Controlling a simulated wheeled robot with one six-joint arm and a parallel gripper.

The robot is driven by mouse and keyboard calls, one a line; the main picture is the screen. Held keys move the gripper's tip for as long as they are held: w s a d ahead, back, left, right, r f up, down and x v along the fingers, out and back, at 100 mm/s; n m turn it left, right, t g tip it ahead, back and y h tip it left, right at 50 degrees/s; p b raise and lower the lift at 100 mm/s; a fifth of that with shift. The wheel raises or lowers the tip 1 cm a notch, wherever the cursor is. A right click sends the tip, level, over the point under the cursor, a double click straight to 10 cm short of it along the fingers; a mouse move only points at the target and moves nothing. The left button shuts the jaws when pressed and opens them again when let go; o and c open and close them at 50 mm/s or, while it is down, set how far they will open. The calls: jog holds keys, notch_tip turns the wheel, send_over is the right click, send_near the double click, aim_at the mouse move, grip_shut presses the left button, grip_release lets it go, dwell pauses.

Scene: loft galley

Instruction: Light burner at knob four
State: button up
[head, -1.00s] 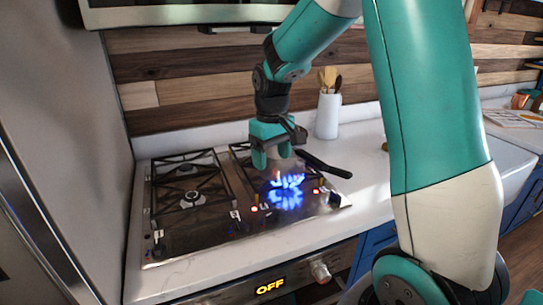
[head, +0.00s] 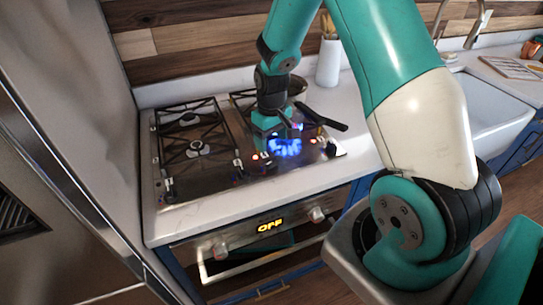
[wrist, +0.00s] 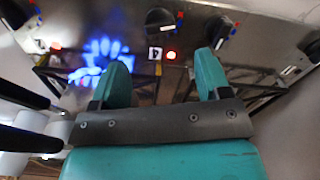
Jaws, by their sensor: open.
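The stove (head: 205,180) has several dark knobs along its front edge. In the wrist view, a label reading 4 (wrist: 155,54) sits beside a lit red light (wrist: 171,55), just below a black knob (wrist: 160,18). Another black knob (wrist: 218,30) is to its right. A blue flame (head: 284,147) burns at the front right of the stove; it also shows at the left in the wrist view (wrist: 100,58). My gripper (wrist: 163,75) is open and empty, its fingertips below the label in the picture. In the head view my gripper (head: 280,124) is low over the right burners, close to the flame.
A pan's black handle (head: 325,118) sticks out to the right of my gripper. A white utensil jar (head: 328,62) stands behind. The oven display (head: 270,225) below reads OFF. The counter right of the stove is clear up to the sink (head: 490,105).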

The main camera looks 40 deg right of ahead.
aim_at(272, 161)
notch_tip(272, 161, down, 8)
jog(key=shift+f+p, duration=0.2)
jog(key=shift+p, duration=0.65)
